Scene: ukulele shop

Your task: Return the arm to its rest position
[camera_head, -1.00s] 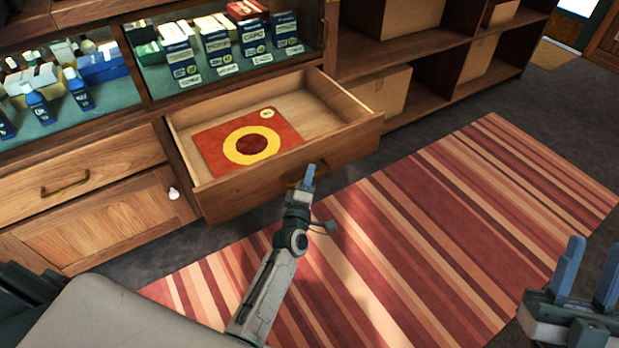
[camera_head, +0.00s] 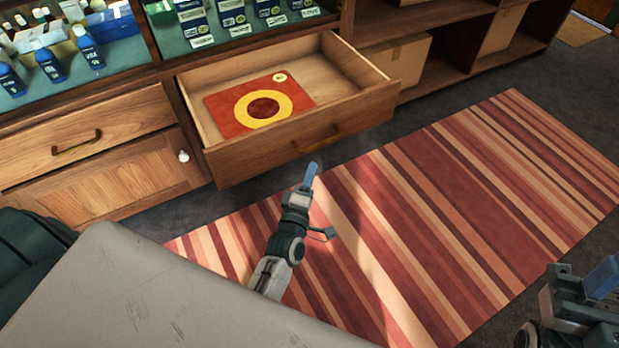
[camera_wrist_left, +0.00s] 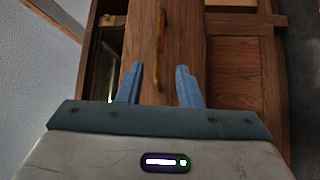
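My left gripper (camera_head: 311,174) is in front of the open drawer (camera_head: 240,162), above the striped rug. In the left wrist view its two blue fingers stand apart with nothing between the tips (camera_wrist_left: 158,92). The drawer's brass handle (camera_head: 318,139) is free of the gripper in the head view. It lies beyond the fingers in the left wrist view (camera_wrist_left: 160,45). My right gripper (camera_head: 603,284) is at the lower right edge, partly cut off. One blue finger shows clearly there, and nothing is seen held.
The drawer is pulled out and holds a flat red item with a yellow ring (camera_head: 244,101). Shelves with cardboard boxes (camera_head: 402,60) stand behind. A closed drawer (camera_head: 90,140) is on the left. The striped rug (camera_head: 440,210) is clear.

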